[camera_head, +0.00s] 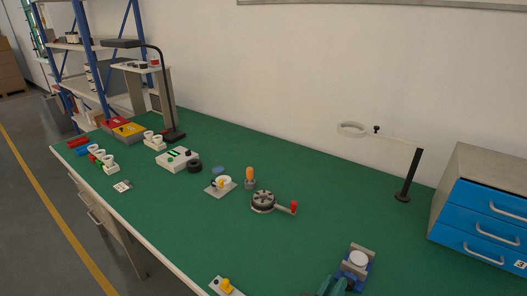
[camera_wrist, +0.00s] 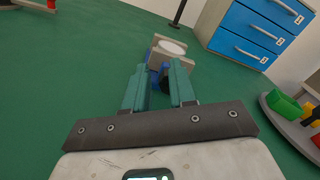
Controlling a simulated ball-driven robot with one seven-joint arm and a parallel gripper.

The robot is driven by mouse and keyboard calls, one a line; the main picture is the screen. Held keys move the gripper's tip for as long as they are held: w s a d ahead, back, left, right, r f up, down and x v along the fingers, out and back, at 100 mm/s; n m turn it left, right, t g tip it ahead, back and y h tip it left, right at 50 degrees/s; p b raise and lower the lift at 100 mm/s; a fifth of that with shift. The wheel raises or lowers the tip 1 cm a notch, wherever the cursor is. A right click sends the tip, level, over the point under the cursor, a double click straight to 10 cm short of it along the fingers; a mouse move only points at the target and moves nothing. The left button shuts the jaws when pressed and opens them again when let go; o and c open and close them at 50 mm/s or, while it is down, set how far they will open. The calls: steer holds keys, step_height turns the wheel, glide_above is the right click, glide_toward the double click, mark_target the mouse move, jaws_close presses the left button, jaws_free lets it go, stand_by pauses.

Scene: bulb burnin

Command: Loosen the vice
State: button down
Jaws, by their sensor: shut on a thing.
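The vice (camera_head: 361,275) is a small blue and grey bench vice at the front right of the green table. It also shows in the wrist view (camera_wrist: 159,50), just beyond my fingers. A white round piece (camera_head: 358,258) sits at its grey jaws. My gripper (camera_wrist: 158,70) has teal fingers and is at the near end of the vice, shut on the dark vice handle (camera_wrist: 154,80) between its fingertips. The fingers partly hide the handle, so its angle cannot be told. In the head view my gripper (camera_head: 335,284) is cut off by the bottom edge.
A blue drawer cabinet (camera_head: 485,215) stands right of the vice, and a ring lamp on a black post (camera_head: 408,178) behind it. A round grey device with a red-handled lever (camera_head: 263,201) lies to the left. A yellow-knobbed plate (camera_head: 226,286) is at the front edge.

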steer(key=shift+w+d+r, duration=0.25)
steer(key=shift+w+d, duration=0.15)
steer(key=shift+w, duration=0.05)
steer(key=shift+w+a+r, duration=0.1)
steer(key=shift+a+r, duration=0.05)
steer(key=shift+p+v, duration=0.4)
steer(key=shift+v, duration=2.7)
steer(key=shift+w+a, duration=0.1)
steer(key=shift+a, duration=0.1)
